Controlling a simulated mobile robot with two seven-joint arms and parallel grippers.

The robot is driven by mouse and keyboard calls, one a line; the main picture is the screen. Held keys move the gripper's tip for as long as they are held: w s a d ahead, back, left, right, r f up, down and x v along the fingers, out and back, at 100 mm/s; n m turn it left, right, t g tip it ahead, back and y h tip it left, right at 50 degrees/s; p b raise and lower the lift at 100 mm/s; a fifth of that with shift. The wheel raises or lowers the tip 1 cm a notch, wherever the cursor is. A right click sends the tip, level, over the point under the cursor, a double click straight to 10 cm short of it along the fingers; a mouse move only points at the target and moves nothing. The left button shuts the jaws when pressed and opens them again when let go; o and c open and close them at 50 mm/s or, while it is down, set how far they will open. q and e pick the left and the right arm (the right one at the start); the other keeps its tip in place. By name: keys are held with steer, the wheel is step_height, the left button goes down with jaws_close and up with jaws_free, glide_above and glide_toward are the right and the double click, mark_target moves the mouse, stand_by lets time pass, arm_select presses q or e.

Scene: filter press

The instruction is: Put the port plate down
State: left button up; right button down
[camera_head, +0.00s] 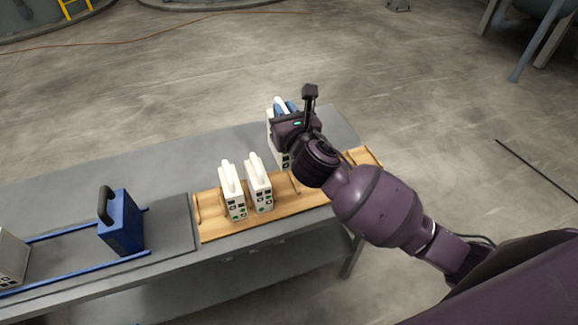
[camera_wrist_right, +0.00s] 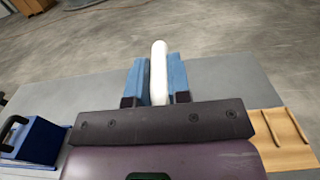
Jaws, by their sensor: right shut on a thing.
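My right gripper (camera_head: 286,106) is shut on the white handle of a port plate (camera_head: 284,161), near the far edge of the bench. The arm hides much of this plate, and I cannot tell whether its base touches anything. In the wrist view the white handle (camera_wrist_right: 159,72) stands between the two blue fingers (camera_wrist_right: 157,62). Two more white port plates (camera_head: 234,207) (camera_head: 262,198) stand upright side by side on a wooden tray (camera_head: 312,197), left of the held plate. My left gripper is not in view.
A blue block with a black handle (camera_head: 121,228) stands on blue rails (camera_head: 60,232) at the left of the grey bench (camera_head: 165,160). A pale plate (camera_head: 10,258) is at the left edge. The tray has bare wood right of the two plates.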

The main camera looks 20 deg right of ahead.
mark_target(285, 161)
step_height(285, 161, down, 11)
steer(key=b, duration=0.2)
steer(key=shift+b, duration=0.35)
step_height(285, 161, down, 4)
steer(key=shift+b, duration=0.8)
steer(key=shift+f, duration=0.1)
steer(key=c, duration=1.5)
jaws_free()
steer(key=shift+f, duration=0.2)
steer(key=o, duration=0.4)
